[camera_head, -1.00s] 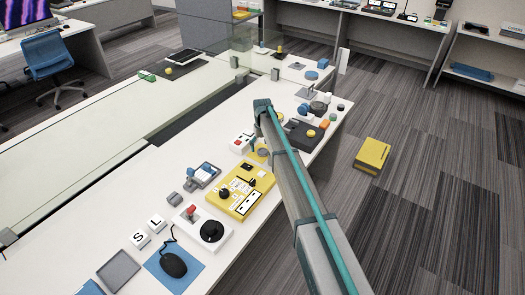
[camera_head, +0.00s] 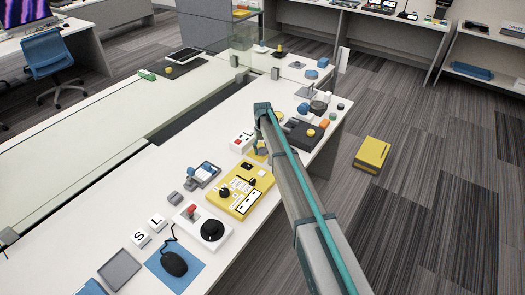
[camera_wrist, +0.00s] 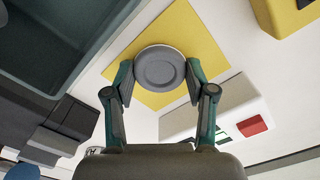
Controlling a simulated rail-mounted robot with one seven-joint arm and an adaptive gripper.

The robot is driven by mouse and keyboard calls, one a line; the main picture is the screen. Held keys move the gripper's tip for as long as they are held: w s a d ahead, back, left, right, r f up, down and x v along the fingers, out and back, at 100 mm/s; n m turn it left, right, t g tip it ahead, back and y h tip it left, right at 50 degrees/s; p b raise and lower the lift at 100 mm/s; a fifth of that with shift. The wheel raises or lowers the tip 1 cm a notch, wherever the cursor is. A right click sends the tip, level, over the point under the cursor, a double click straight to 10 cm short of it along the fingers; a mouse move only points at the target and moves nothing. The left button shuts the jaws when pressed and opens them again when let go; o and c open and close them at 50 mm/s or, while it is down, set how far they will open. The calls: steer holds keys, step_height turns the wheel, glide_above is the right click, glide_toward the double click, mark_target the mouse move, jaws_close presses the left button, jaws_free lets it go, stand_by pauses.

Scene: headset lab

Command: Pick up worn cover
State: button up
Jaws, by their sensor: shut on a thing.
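The worn cover appears to be the round grey disc (camera_wrist: 159,68) with a raised rim, seen from above in the wrist view. It is over a yellow square mat (camera_wrist: 205,42); I cannot tell whether it touches the mat. My gripper (camera_wrist: 160,77) has its two teal-and-grey fingers on opposite sides of the disc and is shut on it. In the head view my gripper (camera_head: 261,147) is low over the table, partly hidden by my arm, and the disc is hard to make out there.
A white box with a red button (camera_wrist: 251,125) stands close to the mat, and a yellow block (camera_wrist: 290,12) lies beyond. A dark bin (camera_wrist: 62,40) is on the other side. In the head view a yellow control panel (camera_head: 240,190) sits nearer on the crowded white table.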

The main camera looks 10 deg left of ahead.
steer(key=shift+r+b, duration=1.2)
steer(key=shift+r, duration=0.2)
steer(key=s+a+r+b, duration=0.1)
steer(key=s+r+b, duration=0.3)
steer(key=s+r, duration=0.6)
steer(key=s, duration=0.4)
steer(key=shift+b, duration=0.35)
